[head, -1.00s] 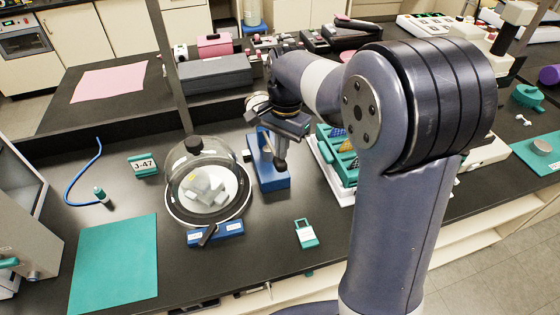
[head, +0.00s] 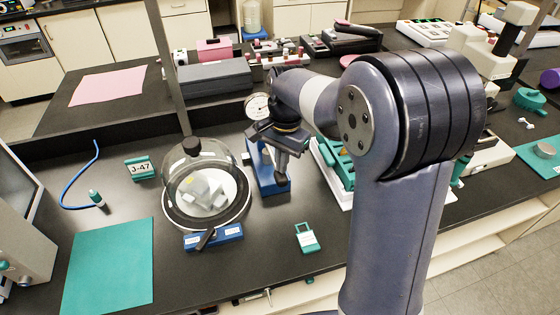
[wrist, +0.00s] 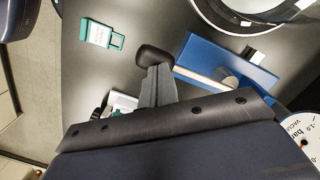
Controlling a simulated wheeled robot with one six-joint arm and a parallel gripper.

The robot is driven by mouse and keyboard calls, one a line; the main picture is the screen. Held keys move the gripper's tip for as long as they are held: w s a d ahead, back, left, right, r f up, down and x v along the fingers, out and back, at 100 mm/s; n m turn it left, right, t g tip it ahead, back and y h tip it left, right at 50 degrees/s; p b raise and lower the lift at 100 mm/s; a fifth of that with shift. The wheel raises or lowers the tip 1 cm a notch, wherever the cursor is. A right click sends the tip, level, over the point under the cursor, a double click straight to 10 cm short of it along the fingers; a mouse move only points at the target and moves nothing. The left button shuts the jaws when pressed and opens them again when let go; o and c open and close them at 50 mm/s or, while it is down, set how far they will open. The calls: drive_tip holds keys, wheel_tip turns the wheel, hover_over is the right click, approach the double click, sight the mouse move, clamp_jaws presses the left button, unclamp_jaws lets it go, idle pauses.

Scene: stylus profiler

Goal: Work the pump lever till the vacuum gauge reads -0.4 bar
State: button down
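The blue vacuum pump (head: 272,180) stands on the dark bench, right of the glass bell jar (head: 205,188). Its lever ends in a black knob (head: 281,181); the knob (wrist: 155,56) and pale rod (wrist: 200,76) also show in the wrist view. My gripper (head: 283,158) points down, its fingers (wrist: 158,84) close together around the lever just beside the knob. The white round vacuum gauge (head: 258,107) shows behind my wrist, too small to read. In the wrist view the gauge (wrist: 302,138) is cut off at the edge; its reading cannot be told.
A blue valve block (head: 213,236) with a black handle lies before the bell jar. A teal-and-white padlock-shaped tag (head: 306,238) lies right of it. Teal trays (head: 335,160) stand close right of the pump. A teal mat (head: 108,268) leaves clear room at left.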

drive_tip(key=shift+w+d+r+p, duration=0.2)
drive_tip(key=shift+w+r+p, duration=0.05)
drive_tip(key=shift+p, duration=0.1)
drive_tip(key=shift+w+d+r+p, duration=0.25)
drive_tip(key=shift+w+d+p, duration=0.5)
drive_tip(key=shift+w, duration=0.2)
wheel_tip(320, 180, up, 11)
drive_tip(key=b, duration=0.1)
drive_tip(key=shift+w+d, duration=0.4)
drive_tip(key=shift+w, duration=0.05)
drive_tip(key=shift+f, duration=0.15)
